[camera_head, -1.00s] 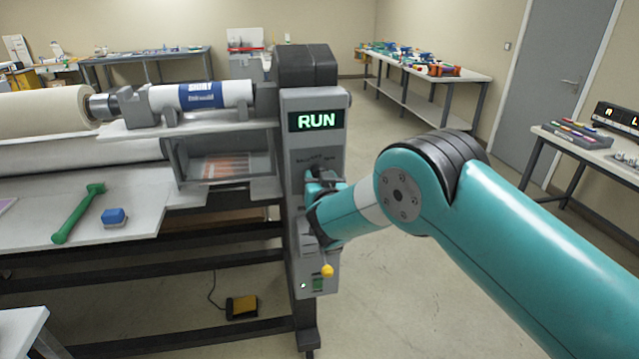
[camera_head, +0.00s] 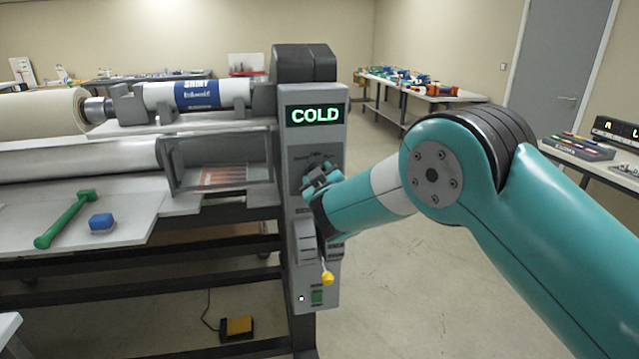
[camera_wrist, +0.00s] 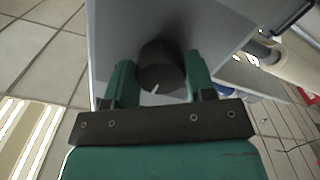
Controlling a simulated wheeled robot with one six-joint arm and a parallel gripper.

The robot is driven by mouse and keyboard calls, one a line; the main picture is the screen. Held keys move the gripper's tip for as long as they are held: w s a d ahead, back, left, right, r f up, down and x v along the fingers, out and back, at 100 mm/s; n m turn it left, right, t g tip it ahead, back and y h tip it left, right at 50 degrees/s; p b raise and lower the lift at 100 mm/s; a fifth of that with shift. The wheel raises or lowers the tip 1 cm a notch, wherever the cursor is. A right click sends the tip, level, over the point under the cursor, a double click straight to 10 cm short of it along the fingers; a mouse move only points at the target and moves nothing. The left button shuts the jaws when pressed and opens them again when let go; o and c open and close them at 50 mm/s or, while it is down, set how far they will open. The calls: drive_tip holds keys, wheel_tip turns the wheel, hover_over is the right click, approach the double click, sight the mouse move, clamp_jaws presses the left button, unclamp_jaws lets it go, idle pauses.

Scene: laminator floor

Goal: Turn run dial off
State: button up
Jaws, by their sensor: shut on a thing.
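The run dial (camera_wrist: 162,68) is a round black knob with a white pointer line, on the grey control panel (camera_head: 303,218) of the laminator. In the wrist view it sits between the two fingers of my gripper (camera_wrist: 160,80), which is shut on it. In the head view my gripper (camera_head: 318,186) is at the panel, and it hides most of the dial and its labels. The display (camera_head: 315,115) above reads COLD in green letters.
A lever with a yellow knob (camera_head: 327,278) hangs below my gripper, near a small green switch (camera_head: 317,297). A green tool (camera_head: 66,220) and a blue block (camera_head: 101,222) lie on the feed table at left. A yellow pedal (camera_head: 237,327) is on the floor.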

idle(0.3)
drive_tip(key=o, duration=0.9)
drive_tip(key=shift+o, duration=0.2)
drive_tip(key=shift+s, duration=0.1)
drive_tip(key=b+v, duration=0.8)
drive_tip(key=v, duration=0.9)
drive_tip(key=shift+s+r, duration=0.1)
drive_tip(key=shift+s, duration=0.05)
